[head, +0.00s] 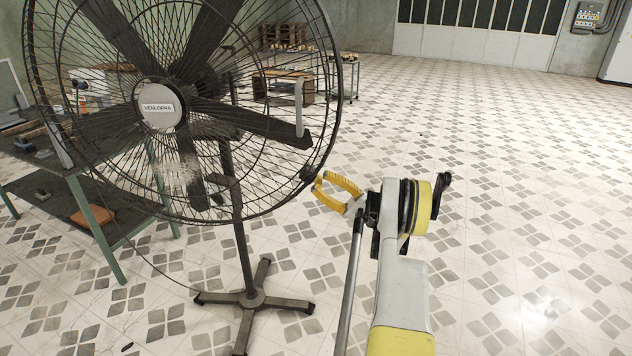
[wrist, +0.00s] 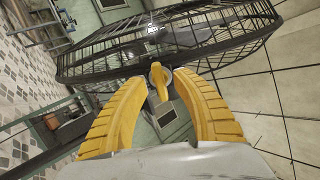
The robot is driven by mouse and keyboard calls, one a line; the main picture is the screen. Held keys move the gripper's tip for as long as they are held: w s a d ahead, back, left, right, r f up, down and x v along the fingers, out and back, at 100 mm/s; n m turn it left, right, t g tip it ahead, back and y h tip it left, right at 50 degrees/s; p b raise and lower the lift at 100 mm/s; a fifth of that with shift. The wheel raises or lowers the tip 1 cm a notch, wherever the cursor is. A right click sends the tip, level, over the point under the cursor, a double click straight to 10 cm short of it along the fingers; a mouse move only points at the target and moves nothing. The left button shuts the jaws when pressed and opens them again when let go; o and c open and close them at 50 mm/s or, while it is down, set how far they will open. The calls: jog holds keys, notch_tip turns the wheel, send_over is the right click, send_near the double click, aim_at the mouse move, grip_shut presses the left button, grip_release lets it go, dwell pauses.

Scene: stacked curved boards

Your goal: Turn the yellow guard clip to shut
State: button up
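The yellow guard clip (wrist: 158,79) sits at the near rim of the black fan guard (wrist: 98,73) in the wrist view, with its tab pointing towards my gripper. My gripper (wrist: 160,78) has two ribbed yellow fingers, spread apart on either side of the clip. Small gaps show between the fingertips and the clip, so the gripper looks open and not closed on it. In the head view my gripper (head: 322,184) is beside the lower right rim of the fan guard (head: 325,150). I cannot make out the clip there.
The pedestal fan stands on a dark cross-shaped base (head: 254,300). A green-legged workbench (head: 92,235) with tools and boxes is behind it at left. A trolley (head: 350,78) stands farther back. The tiled floor at right is clear.

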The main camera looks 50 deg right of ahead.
jog(key=v, duration=0.7)
dwell(0.4)
jog(key=shift+d, duration=0.1)
dwell(0.4)
